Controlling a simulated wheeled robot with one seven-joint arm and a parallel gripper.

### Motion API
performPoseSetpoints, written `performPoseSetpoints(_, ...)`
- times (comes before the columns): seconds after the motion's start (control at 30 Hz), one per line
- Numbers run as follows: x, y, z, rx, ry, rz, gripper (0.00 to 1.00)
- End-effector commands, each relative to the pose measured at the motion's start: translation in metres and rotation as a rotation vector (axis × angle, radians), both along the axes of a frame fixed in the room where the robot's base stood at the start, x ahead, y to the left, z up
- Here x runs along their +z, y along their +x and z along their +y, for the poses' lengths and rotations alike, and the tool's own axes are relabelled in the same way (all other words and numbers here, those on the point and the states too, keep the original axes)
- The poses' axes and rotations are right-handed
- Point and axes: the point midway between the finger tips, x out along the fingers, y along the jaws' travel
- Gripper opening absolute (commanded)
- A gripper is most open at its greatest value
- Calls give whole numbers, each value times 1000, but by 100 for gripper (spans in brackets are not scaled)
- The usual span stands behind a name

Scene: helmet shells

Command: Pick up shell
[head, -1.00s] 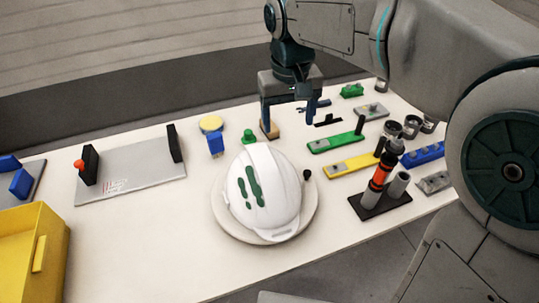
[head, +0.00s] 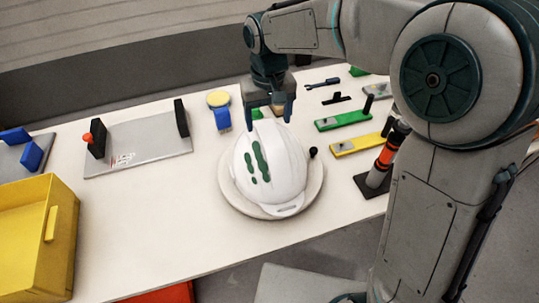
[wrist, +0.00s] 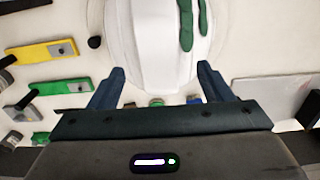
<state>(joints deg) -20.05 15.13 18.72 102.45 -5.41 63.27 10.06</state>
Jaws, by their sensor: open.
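The shell is a white helmet (head: 272,165) with green marks on its top. It rests on a round pale base (head: 238,203) on the white table. My gripper (head: 269,120) is open above the back end of the shell in the head view. In the wrist view the shell (wrist: 157,40) fills the upper middle, and the two fingers of my gripper (wrist: 160,82) stand apart on either side of its near end. I cannot tell whether a finger touches the shell.
A grey plate with black uprights (head: 140,145) and a yellow bin (head: 38,235) are on the left. A yellow-and-blue piece (head: 220,108) stands left of my gripper. Green (head: 343,120) and yellow (head: 355,144) bars and an orange-black tool (head: 385,158) are on the right. The front table is clear.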

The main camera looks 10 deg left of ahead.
Motion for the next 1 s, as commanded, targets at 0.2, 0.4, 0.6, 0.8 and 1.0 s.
performPoseSetpoints(0.2, -33, 1, -3, -1, -1, 4, 73)
performPoseSetpoints(0.4, -42, 1, -2, -1, 0, 0, 73)
performPoseSetpoints(0.6, -42, 1, -2, -1, 0, 0, 59)
performPoseSetpoints(0.8, -42, 1, -2, -1, -1, 1, 3)
performPoseSetpoints(1.0, -42, 1, -2, -1, 0, 0, 0)
